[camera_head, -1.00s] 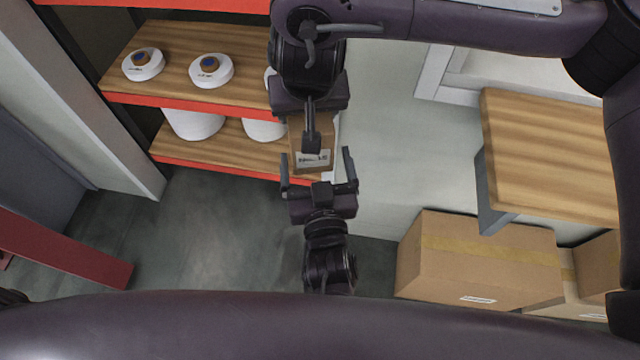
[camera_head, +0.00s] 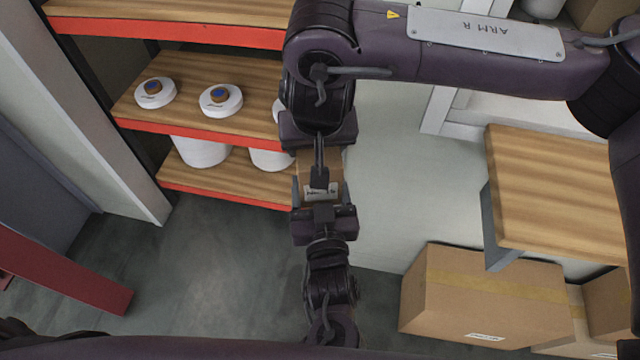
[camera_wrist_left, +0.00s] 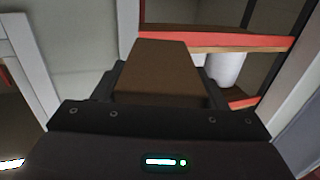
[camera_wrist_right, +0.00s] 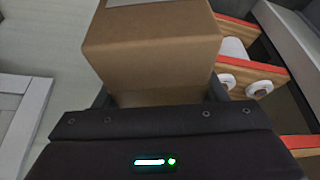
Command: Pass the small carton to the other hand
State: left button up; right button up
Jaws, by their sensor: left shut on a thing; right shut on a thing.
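The small carton (camera_head: 307,166) is a brown cardboard box with a white label, held in the air between my two grippers in the head view. My right gripper (camera_head: 319,180), on the arm from the upper right, is shut on its upper part. My left gripper (camera_head: 321,191), coming from below, is shut on its lower end, one finger at each side. The carton also fills the space between the jaws in the left wrist view (camera_wrist_left: 158,72) and the right wrist view (camera_wrist_right: 150,50). The grippers hide much of it in the head view.
A wooden shelf with red edges (camera_head: 205,118) stands behind at left, holding white tubs (camera_head: 220,100). At right are a wooden tabletop (camera_head: 550,190) and large cardboard boxes (camera_head: 485,295). Open floor (camera_head: 220,260) lies at lower left.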

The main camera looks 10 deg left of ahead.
jog(key=o, duration=1.4)
jog(key=shift+a, duration=0.2)
jog(key=shift+r, duration=0.15)
